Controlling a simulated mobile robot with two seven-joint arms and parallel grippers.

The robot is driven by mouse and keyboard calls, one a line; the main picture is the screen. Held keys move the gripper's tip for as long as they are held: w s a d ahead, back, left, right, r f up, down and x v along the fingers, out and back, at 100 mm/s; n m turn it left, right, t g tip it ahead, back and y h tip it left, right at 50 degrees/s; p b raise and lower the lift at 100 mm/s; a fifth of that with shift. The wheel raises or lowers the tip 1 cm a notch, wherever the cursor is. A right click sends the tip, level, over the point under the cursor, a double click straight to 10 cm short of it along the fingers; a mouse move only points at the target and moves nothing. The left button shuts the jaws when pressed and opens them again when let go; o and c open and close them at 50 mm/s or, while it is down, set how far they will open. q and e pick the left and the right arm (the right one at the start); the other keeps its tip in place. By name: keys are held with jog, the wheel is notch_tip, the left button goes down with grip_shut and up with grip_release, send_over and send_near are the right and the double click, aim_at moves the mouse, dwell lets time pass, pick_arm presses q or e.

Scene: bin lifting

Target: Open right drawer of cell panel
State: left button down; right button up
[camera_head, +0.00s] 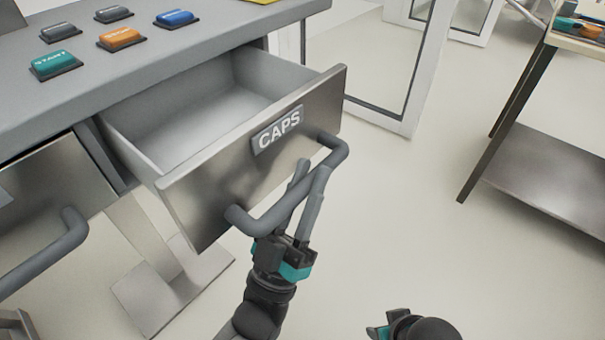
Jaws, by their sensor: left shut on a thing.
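The right drawer (205,199), labelled CAPS, stands pulled out of the cell panel (150,55), and its empty grey inside shows. Its grey bar handle (338,154) runs along the front face.
A second drawer (60,200) with its own handle (45,258) is at the left. Several coloured buttons (122,38) sit on the panel top. A table with a lower shelf (550,165) stands at the right. A white-framed door (425,60) is behind. The floor between is clear.

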pick_arm(q)
jog(key=shift+f, duration=0.1)
jog(key=c, duration=0.7)
grip_release()
jog(key=v, duration=1.5)
jog(key=shift+s, duration=0.1)
pick_arm(e)
jog(key=shift+f, duration=0.15)
jog(key=shift+f, duration=0.15)
